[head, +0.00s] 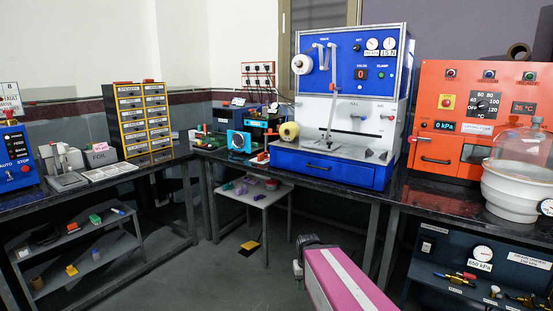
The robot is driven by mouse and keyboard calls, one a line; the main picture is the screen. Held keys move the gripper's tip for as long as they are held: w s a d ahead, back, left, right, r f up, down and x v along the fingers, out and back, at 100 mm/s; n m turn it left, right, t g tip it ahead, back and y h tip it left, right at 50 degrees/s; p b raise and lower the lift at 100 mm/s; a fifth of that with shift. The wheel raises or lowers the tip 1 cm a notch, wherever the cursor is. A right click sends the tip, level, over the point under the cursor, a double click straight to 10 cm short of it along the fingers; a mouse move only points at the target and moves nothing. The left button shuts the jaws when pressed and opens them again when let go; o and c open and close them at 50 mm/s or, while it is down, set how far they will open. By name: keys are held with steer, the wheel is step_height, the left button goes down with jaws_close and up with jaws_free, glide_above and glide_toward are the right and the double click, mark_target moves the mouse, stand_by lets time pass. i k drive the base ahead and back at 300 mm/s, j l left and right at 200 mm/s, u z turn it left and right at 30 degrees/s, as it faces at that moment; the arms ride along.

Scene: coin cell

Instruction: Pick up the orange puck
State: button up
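I cannot make out an orange puck with certainty. A small red-orange piece (271,184) lies on the low grey stool (252,199) among purple and green pieces, but it is too small to tell its shape. Another small red-orange item (262,157) sits on the bench edge left of the blue machine. My pink arm rises from the bottom centre. The dark end of it, with part of my gripper (298,268), shows in front of the stool and apart from it. The fingers are too small and hidden to tell whether they are open.
Black benches run along the left (90,180) and right. A blue machine (328,172), an orange oven (450,150) and a white-based dome (515,190) stand on the right. A yellow-black drawer cabinet (140,120) stands left. The floor (215,275) before the stool is mostly clear, with a yellow-black piece (249,247).

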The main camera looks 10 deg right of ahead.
mark_target(261, 157)
steer(key=i+j+z, duration=0.15)
steer(key=j+z, duration=0.25)
steer(key=i+j+z, duration=0.1)
steer(key=z, duration=0.3)
steer(key=i+j+z, duration=0.25)
steer(key=j, duration=1)
steer(key=j+z, duration=0.25)
steer(key=j, duration=1)
